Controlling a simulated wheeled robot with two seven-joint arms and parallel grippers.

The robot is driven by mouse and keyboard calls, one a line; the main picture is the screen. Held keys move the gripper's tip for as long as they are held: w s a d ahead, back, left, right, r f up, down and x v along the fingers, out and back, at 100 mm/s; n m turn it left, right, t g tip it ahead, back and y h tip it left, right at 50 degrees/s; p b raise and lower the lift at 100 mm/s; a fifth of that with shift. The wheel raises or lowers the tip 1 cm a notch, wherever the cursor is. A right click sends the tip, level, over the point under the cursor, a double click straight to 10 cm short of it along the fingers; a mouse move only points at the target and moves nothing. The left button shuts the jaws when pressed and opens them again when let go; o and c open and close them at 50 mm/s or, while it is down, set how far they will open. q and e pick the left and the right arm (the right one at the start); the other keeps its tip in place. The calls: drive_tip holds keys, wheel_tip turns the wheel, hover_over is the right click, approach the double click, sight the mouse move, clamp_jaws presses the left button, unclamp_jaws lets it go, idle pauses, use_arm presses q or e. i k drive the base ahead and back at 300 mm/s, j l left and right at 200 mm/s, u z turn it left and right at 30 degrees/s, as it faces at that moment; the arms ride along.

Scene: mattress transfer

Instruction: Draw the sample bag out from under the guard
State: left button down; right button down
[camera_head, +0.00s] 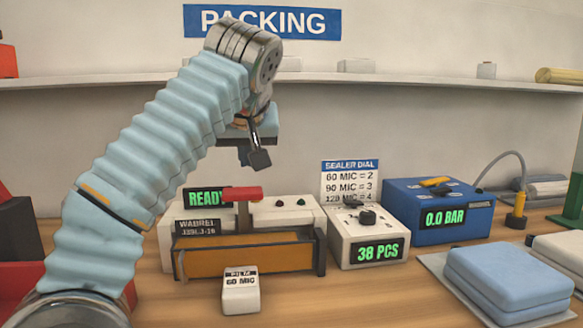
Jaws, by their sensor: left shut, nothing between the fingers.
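My left arm comes in from the left, and its left gripper (257,157) hangs in the air above the sealer (300,225). The gripper is shut and empty, with its dark fingertips pointing down, apart from the sealer. An amber guard (245,258) spans the sealer's front. I cannot make out a sample bag under it. A small white piece labelled "FILM 60 MIC" (240,298) is on the table in front of the guard; I cannot tell whether it is part of the bag. The sealer has a red handle (243,193) and a lit "READY" display, partly covered. My right gripper is out of view.
A white box reading "38 PCS" (367,247) stands right of the sealer, with a dial card behind it. A blue box reading "0.0 BAR" (440,208) stands farther right. Folded blue stacks (508,275) lie front right. A shelf (420,82) runs along the wall.

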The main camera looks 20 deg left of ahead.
sight(240, 292)
drive_tip(key=k+l, duration=1.15)
drive_tip(key=k, duration=0.15)
